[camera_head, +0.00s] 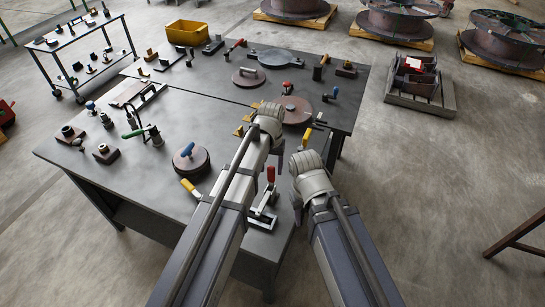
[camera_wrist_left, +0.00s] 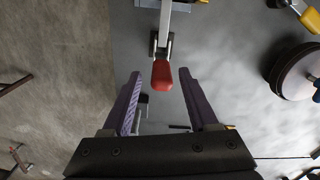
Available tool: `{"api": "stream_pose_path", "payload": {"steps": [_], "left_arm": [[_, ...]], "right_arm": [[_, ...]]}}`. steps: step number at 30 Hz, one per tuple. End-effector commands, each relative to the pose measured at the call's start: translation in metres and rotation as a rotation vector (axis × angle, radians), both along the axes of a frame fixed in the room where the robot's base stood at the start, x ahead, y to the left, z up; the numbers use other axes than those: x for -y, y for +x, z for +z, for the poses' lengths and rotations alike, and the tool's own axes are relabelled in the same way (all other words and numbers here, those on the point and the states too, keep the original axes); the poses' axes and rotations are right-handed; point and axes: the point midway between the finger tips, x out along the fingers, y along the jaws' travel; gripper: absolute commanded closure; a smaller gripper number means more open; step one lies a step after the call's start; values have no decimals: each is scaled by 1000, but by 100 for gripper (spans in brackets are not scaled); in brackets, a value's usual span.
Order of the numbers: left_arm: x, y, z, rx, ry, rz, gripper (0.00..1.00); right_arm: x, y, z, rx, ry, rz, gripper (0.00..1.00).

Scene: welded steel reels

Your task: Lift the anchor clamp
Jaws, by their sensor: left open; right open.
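A toggle clamp with a red handle (camera_head: 271,175) stands near the table's right front edge in the head view; I cannot tell for sure that it is the anchor clamp. In the left wrist view its red handle (camera_wrist_left: 162,74) shows between my left gripper's (camera_wrist_left: 160,82) two open purple fingers, which hold nothing. The height gap between them is unclear. In the head view the left gripper (camera_head: 268,122) is over the table's right side, its fingers hidden by the wrist. My right gripper (camera_head: 306,165) is beside the table's right edge, over the floor, its fingers mostly hidden.
The grey table (camera_head: 85,145) carries several other clamps, including a green-handled one (camera_head: 138,132), and a disc with a blue handle (camera_head: 191,160). A brown disc (camera_head: 298,112) lies just beyond my left wrist. A yellow bin (camera_head: 187,33) stands at the back.

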Motion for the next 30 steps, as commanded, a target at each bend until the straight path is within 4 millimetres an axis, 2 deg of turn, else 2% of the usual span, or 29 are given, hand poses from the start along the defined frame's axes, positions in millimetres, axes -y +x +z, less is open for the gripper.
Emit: {"api": "stream_pose_path", "payload": {"steps": [1, 5, 14, 30], "left_arm": [[0, 5, 5, 1, -2, 5, 40], [-1, 7, 5, 2, -4, 9, 40], [-1, 7, -7, 2, -4, 8, 40], [-1, 6, -69, 2, -4, 8, 40]], "right_arm": [[0, -1, 5, 0, 0, 0, 50], [0, -1, 5, 0, 0, 0, 50], [0, -1, -7, 0, 0, 0, 50], [0, -1, -69, 0, 0, -1, 50]]}}
